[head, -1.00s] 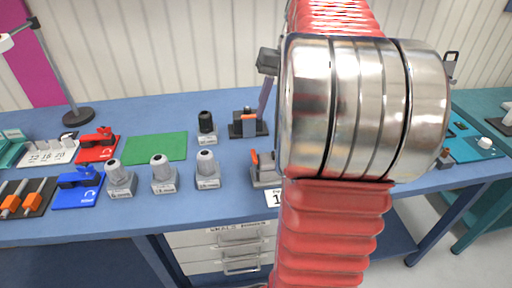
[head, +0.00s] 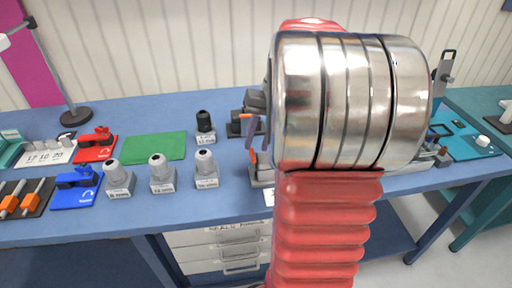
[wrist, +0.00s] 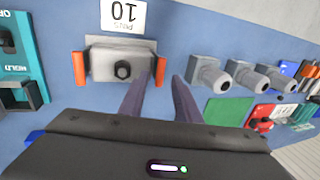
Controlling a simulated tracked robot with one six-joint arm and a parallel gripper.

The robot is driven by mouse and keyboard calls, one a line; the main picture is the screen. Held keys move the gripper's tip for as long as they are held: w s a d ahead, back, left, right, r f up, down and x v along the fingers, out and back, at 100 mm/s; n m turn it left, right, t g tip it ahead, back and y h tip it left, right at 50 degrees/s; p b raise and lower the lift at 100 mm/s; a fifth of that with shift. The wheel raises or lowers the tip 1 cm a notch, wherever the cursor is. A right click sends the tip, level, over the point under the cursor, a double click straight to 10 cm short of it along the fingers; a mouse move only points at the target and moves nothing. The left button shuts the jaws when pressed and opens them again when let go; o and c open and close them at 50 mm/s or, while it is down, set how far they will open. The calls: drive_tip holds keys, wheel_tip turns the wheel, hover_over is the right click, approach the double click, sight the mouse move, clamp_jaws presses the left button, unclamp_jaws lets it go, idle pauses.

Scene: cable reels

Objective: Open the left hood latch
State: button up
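A grey connector hood (wrist: 118,62) with a dark round knob sits on the bench beside a "10" label. An orange latch stands on each side of it. The left latch (wrist: 160,68) appears on the right in the wrist view, which is turned around; it also shows in the head view (head: 253,158). The other latch (wrist: 80,68) is on the far side. My gripper (wrist: 162,82) is open, its two purple fingers apart, with the left latch between the fingertips in the picture. I cannot tell whether they touch it. In the head view my arm hides most of the hood.
Several grey cable glands (head: 162,174) stand left of the hood. A green mat (head: 155,146), a red block (head: 97,145) and a blue block (head: 76,187) lie further left. A teal panel (wrist: 18,60) is on the hood's other side. Bare blue bench lies in front.

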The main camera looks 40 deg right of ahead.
sight(253, 154)
drive_tip(key=shift+x, duration=1.5)
clamp_jaws()
drive_tip(key=shift+d, duration=0.1)
